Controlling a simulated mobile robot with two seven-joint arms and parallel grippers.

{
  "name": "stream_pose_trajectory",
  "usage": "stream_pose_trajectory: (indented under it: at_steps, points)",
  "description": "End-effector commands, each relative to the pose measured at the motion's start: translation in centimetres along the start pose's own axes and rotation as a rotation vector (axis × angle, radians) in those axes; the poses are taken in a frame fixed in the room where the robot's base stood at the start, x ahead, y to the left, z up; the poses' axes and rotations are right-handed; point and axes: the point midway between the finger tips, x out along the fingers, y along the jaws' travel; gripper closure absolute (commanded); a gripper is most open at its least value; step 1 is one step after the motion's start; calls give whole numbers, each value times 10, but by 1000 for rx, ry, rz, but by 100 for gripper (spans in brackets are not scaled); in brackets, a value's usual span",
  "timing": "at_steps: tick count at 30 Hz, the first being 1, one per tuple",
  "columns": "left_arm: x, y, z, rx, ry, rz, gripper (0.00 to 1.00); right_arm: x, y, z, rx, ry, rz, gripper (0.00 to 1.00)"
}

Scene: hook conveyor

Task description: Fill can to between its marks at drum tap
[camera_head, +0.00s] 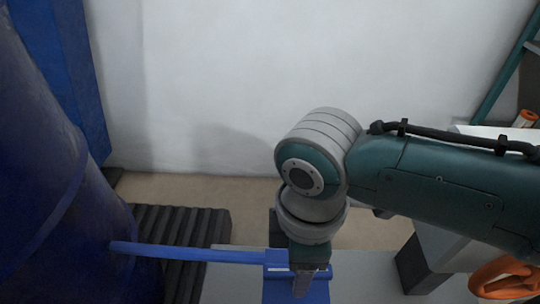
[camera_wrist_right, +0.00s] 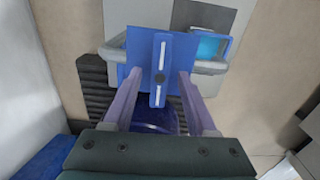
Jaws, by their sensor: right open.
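The dark blue drum (camera_head: 50,170) stands at the left in the head view. A blue pipe (camera_head: 190,252) runs from it to a blue tap block (camera_head: 285,290) at the bottom. My right gripper (camera_head: 302,280) points down over this block. In the right wrist view the gripper (camera_wrist_right: 160,78) is open, its fingers on either side of a narrow blue tap lever (camera_wrist_right: 158,90) with a white stripe and dark pivot. I cannot tell whether they touch it. A light blue patch (camera_wrist_right: 208,47) shows beside the tap; I cannot tell whether it is in the can. No fill marks show.
Dark ribbed slats (camera_head: 185,225) lie beside the drum. A pale wall (camera_head: 230,80) stands behind a strip of tan floor (camera_head: 160,185). A grey surface (camera_head: 235,285) lies under the tap. An orange object (camera_head: 505,278) is at the lower right.

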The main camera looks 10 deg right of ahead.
Motion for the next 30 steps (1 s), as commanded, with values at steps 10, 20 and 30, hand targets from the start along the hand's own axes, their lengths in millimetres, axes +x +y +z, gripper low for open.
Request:
stream_pose_trajectory:
  at_steps: [10, 20, 30]
  points:
    - [-21, -1, -7, 3, -1, -2, 50, -49, 1, 0, -1, 3, 2, 43]
    - [-34, -4, -10, 10, -2, -8, 50, -96, 0, 0, 0, 1, 1, 43]
    - [-34, -4, -10, 10, -2, -8, 50, -99, 0, 0, 1, 0, 0, 43]
